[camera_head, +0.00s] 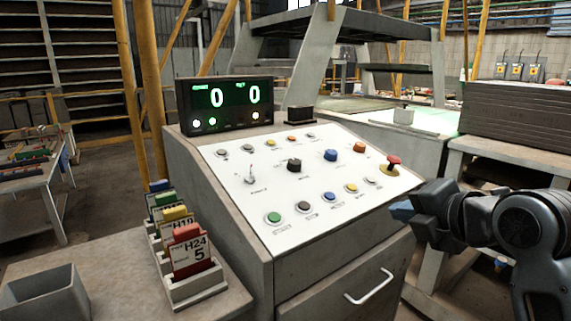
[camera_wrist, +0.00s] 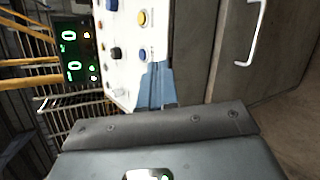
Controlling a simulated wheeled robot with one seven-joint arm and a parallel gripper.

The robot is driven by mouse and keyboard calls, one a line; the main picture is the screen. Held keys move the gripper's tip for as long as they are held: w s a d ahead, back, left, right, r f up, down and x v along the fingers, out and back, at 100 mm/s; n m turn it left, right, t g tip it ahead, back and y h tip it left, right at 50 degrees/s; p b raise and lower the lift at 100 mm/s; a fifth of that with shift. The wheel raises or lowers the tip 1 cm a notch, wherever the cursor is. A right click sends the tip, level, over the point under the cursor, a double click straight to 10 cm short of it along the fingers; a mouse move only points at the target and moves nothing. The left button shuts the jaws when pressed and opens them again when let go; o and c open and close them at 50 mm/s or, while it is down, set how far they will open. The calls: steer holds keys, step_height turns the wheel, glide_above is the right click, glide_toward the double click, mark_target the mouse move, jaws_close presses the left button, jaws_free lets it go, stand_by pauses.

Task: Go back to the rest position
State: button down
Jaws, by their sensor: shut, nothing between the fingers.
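My gripper (camera_head: 402,211) is at the right of the head view, beside the right edge of the control panel (camera_head: 232,164). Its blue fingers are shut with nothing between them. In the wrist view the blue fingertips (camera_wrist: 157,84) overlap the panel's lower edge in the picture; I cannot tell the gap, but in the head view they look apart from the panel. My dark arm comes in from the right edge of the head view.
The console has buttons, a red mushroom knob (camera_head: 393,162), a display (camera_head: 226,105) reading 0 and 0, and a drawer handle (camera_head: 370,287). A card rack (camera_head: 194,290) and a grey open box (camera_head: 44,297) stand at left. A slatted stack (camera_head: 520,121) is behind my arm.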

steer(key=s+a+f+m+t+h, duration=0.2)
steer(key=s+a+f+m, duration=0.1)
steer(key=s+f+m, duration=1.45)
steer(key=s+d+r+m+h, duration=0.1)
steer(key=s+m, duration=0.3)
steer(key=s, duration=1)
steer(key=s+d+r+m, duration=0.1)
steer(key=s+d+m, duration=0.2)
steer(key=s, duration=1.2)
steer(key=shift+s+m+h, duration=0.3)
steer(key=shift+m+h, duration=0.1)
steer(key=shift+m, duration=0.15)
